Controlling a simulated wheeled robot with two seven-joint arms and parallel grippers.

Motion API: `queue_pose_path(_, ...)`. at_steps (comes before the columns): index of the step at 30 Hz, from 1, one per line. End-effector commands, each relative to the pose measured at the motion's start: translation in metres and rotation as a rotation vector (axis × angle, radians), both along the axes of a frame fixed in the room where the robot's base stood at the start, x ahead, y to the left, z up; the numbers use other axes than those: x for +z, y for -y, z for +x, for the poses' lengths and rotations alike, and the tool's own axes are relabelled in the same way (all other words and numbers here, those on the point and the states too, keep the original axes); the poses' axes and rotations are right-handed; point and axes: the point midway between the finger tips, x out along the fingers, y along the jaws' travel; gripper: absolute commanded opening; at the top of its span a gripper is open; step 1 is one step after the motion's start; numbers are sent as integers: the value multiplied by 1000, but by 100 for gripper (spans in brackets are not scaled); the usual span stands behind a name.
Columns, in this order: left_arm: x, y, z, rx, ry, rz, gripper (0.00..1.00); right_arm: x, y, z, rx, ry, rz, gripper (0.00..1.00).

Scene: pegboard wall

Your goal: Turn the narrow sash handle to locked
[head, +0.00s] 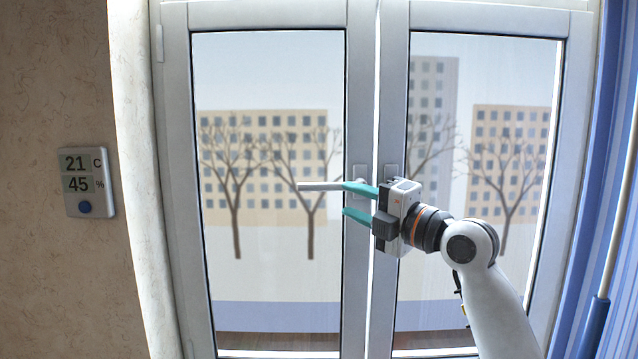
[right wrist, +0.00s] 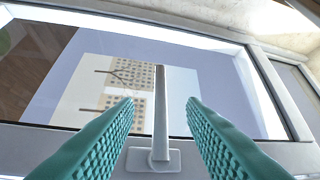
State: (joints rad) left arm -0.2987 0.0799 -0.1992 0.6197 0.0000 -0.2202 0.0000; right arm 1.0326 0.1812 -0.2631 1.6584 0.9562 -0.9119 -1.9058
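The left window sash (head: 176,120) has a grey lever handle (head: 318,186) that lies level and points left. Its plate (head: 360,172) is on the sash's right stile, partly hidden by my right gripper. My right gripper (head: 346,199) has teal fingers and is open at this handle. In the right wrist view the lever (right wrist: 161,115) stands between the two spread fingers, with a gap on each side, above its plate (right wrist: 153,160). My left gripper is out of view.
A grey wall display (head: 86,182) reading 21 C and 45 % hangs on the beige wall at the left. A blue frame (head: 606,130) and a pale pole (head: 618,220) stand at the far right. The space in front of the left pane is free.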

Motion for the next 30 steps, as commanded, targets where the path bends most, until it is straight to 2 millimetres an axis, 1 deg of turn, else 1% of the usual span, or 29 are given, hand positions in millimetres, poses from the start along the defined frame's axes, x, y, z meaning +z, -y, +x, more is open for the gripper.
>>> queue_pose_path(1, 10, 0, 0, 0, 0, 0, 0, 7, -9, 7, 3, -4, 4, 37)
queue_pose_path(3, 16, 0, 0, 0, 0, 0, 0, 9, -20, 18, 3, -4, 4, 37)
queue_pose_path(9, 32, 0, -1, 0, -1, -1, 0, 12, -47, 44, 2, -5, 3, 37)
queue_pose_path(12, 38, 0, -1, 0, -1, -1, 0, 13, -55, 54, 0, -3, 4, 37)
queue_pose_path(18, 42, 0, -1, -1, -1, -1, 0, 12, -65, 64, -2, -2, 2, 37)
queue_pose_path(26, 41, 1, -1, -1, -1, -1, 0, 11, -65, 64, -2, -1, 2, 37)
queue_pose_path(27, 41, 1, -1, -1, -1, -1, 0, 11, -65, 64, -2, -1, 2, 34)
queue_pose_path(29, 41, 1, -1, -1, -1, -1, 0, 11, -65, 64, -2, -1, 2, 24)
queue_pose_path(30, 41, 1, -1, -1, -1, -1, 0, 11, -65, 64, -2, -1, 2, 17)
